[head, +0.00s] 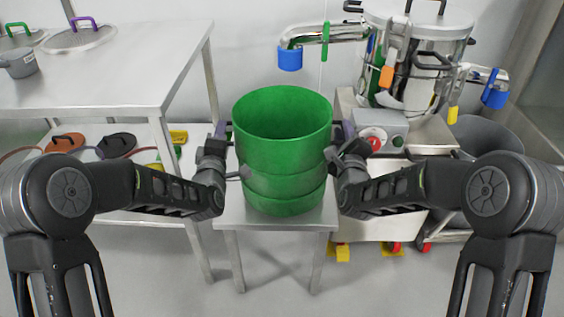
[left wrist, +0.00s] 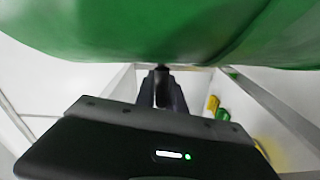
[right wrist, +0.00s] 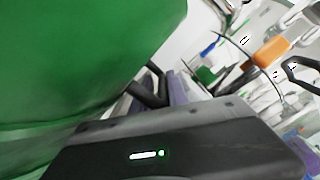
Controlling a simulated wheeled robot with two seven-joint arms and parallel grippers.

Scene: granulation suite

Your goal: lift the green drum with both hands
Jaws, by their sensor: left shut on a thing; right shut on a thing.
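The green drum (head: 283,160) is a ribbed, open-topped tub. It stands upright at the small metal table (head: 228,213), in the middle of the head view; I cannot tell for sure whether its base touches the top. My left gripper (head: 221,136) is at the drum's left side, shut on it, with the grip point mostly hidden. My right gripper (head: 343,134) is at the right side at a similar height, also shut on it. The green wall fills the top of the left wrist view (left wrist: 160,35) and the left of the right wrist view (right wrist: 80,60).
A steel bench (head: 110,75) with a lower shelf is at the left. A steel vessel (head: 425,50) on a wheeled machine stands behind right, with a pipe ending in a blue cap (head: 290,59) behind the drum. A grey bin (head: 485,135) is at the right. Floor in front is clear.

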